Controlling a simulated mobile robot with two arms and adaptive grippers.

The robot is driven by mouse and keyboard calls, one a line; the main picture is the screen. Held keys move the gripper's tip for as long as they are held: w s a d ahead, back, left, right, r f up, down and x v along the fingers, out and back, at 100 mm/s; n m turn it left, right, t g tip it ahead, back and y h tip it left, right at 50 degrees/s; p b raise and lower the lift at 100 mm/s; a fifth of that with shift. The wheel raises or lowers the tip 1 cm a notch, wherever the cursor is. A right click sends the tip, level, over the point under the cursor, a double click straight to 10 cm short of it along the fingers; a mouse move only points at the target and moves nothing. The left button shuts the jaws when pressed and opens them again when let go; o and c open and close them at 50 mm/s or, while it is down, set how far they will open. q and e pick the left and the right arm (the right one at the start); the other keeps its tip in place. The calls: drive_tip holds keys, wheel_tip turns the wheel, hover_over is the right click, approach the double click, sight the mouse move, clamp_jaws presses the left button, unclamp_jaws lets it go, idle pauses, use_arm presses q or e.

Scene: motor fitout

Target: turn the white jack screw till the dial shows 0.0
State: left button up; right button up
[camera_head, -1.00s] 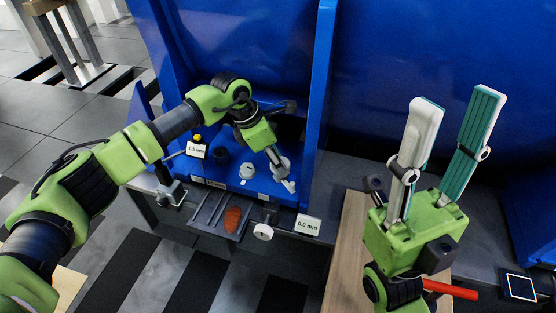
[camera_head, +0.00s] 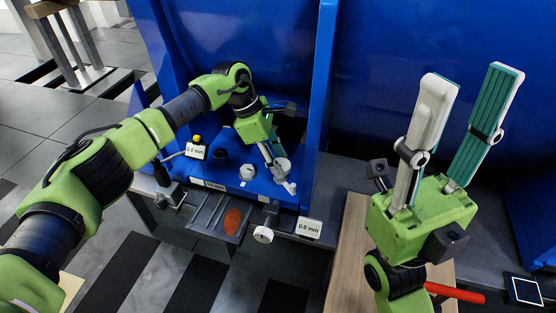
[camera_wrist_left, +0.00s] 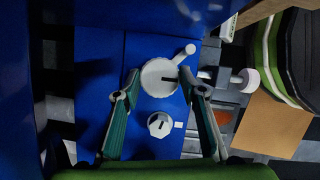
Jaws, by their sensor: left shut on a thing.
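The white jack screw (camera_head: 284,165), a round head with a short side handle, stands on the blue base. It also shows in the left wrist view (camera_wrist_left: 159,80), with its handle pointing up and right. My left gripper (camera_head: 273,160) reaches down and is shut on it, one finger on each side of the head in the wrist view. The left dial (camera_head: 195,151) appears to read 0.0 mm. A second dial (camera_head: 308,228) at the front right also reads 0.0 mm. My right gripper (camera_head: 473,85) is open and empty, fingers pointing up.
A smaller white knob (camera_head: 247,173) sits beside the jack screw. A white handwheel (camera_head: 263,235) is at the front edge, beside a tray with a reddish-brown oval piece (camera_head: 232,221). Blue upright walls (camera_head: 321,90) flank the left gripper. A red bar (camera_head: 455,293) is near my right arm.

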use_arm(q)
drive_tip(key=shift+a+f, duration=0.1)
drive_tip(key=shift+f, duration=0.05)
drive_tip(key=o, duration=1.1)
drive_tip(key=v, duration=1.2)
idle(0.7)
